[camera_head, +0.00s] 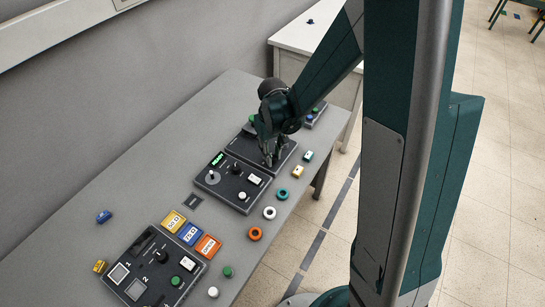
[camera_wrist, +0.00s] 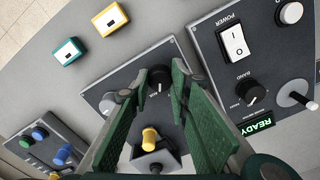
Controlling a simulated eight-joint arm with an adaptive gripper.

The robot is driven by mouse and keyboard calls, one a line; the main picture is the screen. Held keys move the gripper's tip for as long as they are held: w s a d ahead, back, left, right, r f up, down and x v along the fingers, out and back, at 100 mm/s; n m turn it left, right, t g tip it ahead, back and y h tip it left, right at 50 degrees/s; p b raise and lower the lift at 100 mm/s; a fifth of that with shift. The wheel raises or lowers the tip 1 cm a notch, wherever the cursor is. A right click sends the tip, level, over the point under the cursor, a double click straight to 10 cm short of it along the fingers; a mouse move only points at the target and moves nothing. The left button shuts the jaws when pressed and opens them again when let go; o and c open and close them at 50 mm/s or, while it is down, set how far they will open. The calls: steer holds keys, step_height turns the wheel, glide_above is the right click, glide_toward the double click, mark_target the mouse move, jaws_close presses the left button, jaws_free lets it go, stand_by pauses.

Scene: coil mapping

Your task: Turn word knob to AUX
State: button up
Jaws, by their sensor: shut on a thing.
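A dark control box (camera_head: 245,151) sits on the grey table under my gripper; in the wrist view its face (camera_wrist: 125,92) shows a black knob (camera_wrist: 158,89) with small lettering too small to read. My gripper (camera_head: 269,160) reaches down to this box from above. In the wrist view, the green fingers of my gripper (camera_wrist: 167,74) are closed in on the black knob, one on each side. The fingers hide parts of the box, and the knob's pointer setting cannot be told.
A neighbouring box (camera_head: 233,183) has a BAND knob (camera_wrist: 250,92), a white power rocker (camera_wrist: 236,43), a lever (camera_wrist: 293,98) and a green READY display (camera_wrist: 257,125). A yellow-topped lever (camera_wrist: 150,138) stands close to my fingers. Coloured blocks and rings lie along the table edge.

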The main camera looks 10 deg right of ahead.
mark_target(273, 157)
steer(key=shift+m+b, duration=0.4)
steer(key=shift+m, duration=0.9)
steer(key=o, duration=0.9)
steer(key=shift+r, duration=0.15)
steer(key=shift+r, duration=5.85)
steer(key=shift+r, duration=0.1)
